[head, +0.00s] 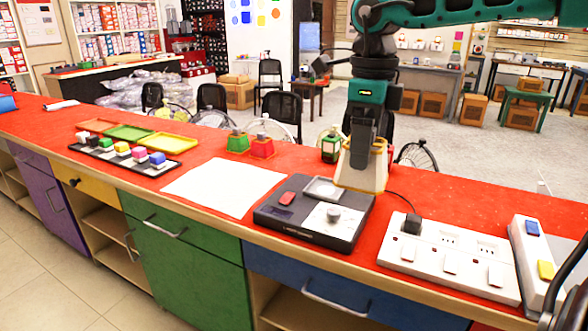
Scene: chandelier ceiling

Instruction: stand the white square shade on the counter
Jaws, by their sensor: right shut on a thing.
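My right gripper (362,140) comes down from the top right and is shut on the white square shade (361,170). The shade is cream-white with gold edging, upright, and widens toward its bottom. Its lower edge is over the red counter (430,205), just behind the right part of a dark device. I cannot tell whether the shade touches the counter. The gripper's fingers cover part of its upper front. My left gripper is not in view.
The dark device (300,229) has a knob and a red switch. A white power strip (447,254) is to the right, a white sheet (224,186) to the left. Green (238,142), red (262,147) and dark-framed green (331,146) shades stand behind.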

